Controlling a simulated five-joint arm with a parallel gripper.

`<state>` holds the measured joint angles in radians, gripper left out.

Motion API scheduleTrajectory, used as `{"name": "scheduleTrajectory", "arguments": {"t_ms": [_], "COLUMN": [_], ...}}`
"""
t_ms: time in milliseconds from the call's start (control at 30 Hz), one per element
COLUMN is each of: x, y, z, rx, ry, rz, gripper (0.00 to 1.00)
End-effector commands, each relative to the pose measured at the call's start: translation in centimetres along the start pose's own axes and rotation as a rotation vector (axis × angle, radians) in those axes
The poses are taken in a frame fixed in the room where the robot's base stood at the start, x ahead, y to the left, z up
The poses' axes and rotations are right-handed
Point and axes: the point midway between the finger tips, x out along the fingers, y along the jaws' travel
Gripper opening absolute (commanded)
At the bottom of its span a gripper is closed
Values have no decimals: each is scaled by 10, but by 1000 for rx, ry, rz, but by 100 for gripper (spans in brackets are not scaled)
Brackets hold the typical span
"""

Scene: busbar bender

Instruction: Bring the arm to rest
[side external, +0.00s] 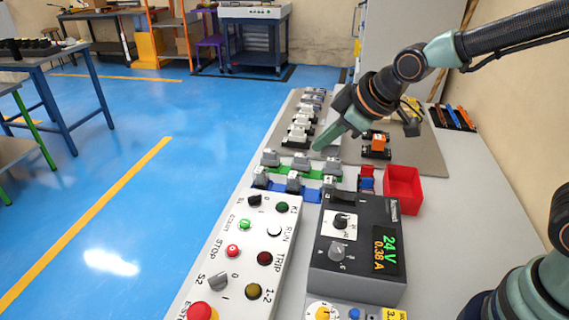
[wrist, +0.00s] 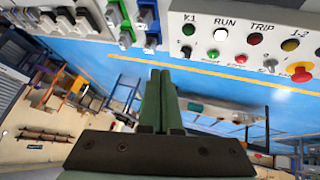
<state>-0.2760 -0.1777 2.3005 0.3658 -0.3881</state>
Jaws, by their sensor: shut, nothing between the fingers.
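My gripper (side external: 326,138) is in the side external view, above the back part of the grey bench. Its green fingers point down and to the left and are shut with nothing between them. They are near the row of grey connectors on the left and the orange block on the right; I cannot tell the exact height above the bench. In the wrist view my gripper (wrist: 160,76) shows its two fingers together. My arm reaches in from the right edge of the side external view.
A white control panel (side external: 240,262) with knobs and buttons and a dark power supply (side external: 352,215) reading 24 V stand in front. A red bin (side external: 403,190), an orange block (side external: 379,143) and grey connectors (side external: 300,133) are around the gripper. Open blue floor (side external: 110,205) lies left.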

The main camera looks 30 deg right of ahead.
Motion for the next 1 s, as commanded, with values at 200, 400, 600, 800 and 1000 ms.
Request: {"name": "scheduleTrajectory", "arguments": {"t_ms": [200, 400, 600, 800, 1000], "x": [-64, -102, -116, -116, -116], "y": [33, 38, 37, 37, 37], "z": [54, 97, 115, 116, 116], "rx": [310, 527, 617, 623, 620], "ry": [-92, -158, -187, -191, -190], "rz": [60, 101, 118, 118, 118], "gripper": [0, 0, 0, 0, 0]}}
